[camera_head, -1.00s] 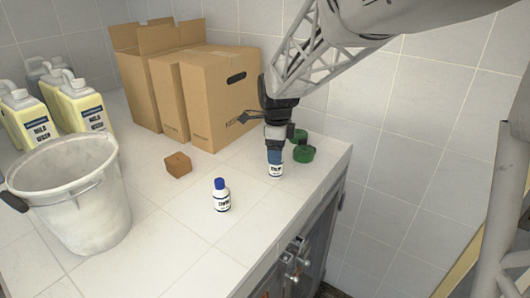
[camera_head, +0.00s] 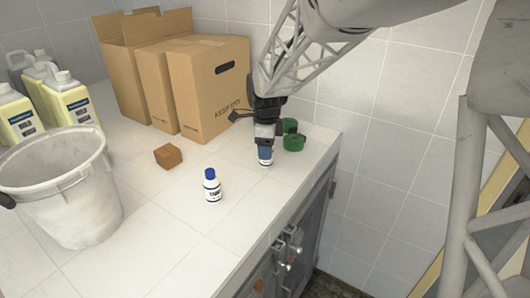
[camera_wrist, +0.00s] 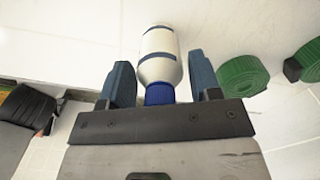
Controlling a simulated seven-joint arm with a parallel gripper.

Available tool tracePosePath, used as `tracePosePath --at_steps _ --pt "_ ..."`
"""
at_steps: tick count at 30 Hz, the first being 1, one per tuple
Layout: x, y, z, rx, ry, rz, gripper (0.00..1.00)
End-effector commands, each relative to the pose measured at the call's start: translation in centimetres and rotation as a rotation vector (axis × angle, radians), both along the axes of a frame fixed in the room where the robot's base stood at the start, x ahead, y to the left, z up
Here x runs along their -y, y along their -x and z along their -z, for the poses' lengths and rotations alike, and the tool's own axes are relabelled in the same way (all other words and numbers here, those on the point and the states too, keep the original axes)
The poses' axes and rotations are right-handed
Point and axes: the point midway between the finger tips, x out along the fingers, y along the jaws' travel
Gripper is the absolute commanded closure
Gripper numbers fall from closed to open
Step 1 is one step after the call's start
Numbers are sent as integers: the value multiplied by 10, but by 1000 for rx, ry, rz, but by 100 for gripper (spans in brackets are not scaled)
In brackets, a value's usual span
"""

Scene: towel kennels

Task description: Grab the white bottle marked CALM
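Two white bottles with blue caps stand on the white counter. One bottle (camera_head: 212,187) stands upright in the open; its dark label is too small to read surely. The other bottle (camera_head: 265,160) is directly under my gripper (camera_head: 265,147), which hides its upper part. In the wrist view this bottle (camera_wrist: 160,55) lies between the two blue fingers of my gripper (camera_wrist: 162,82), its cap toward the palm. The fingers are apart, with a narrow gap beside the bottle. I cannot read its label, so I cannot tell which bottle is marked CALM.
Green rolls (camera_head: 293,142) sit close right of the gripper. Cardboard boxes (camera_head: 205,95) stand behind it. A brown block (camera_head: 168,156), a white bucket (camera_head: 65,200) and yellow jugs (camera_head: 70,105) are to the left. The counter's edge drops off at the right.

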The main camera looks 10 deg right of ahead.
Motion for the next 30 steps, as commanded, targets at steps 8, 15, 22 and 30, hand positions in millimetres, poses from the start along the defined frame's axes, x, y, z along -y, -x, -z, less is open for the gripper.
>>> tracePosePath --at_steps 8,15,22,30 --pt "0 0 0 0 0 0 82" --pt "0 0 -1 0 0 0 82" --pt "0 0 -9 1 0 0 82" --pt "0 3 -37 1 0 0 82"
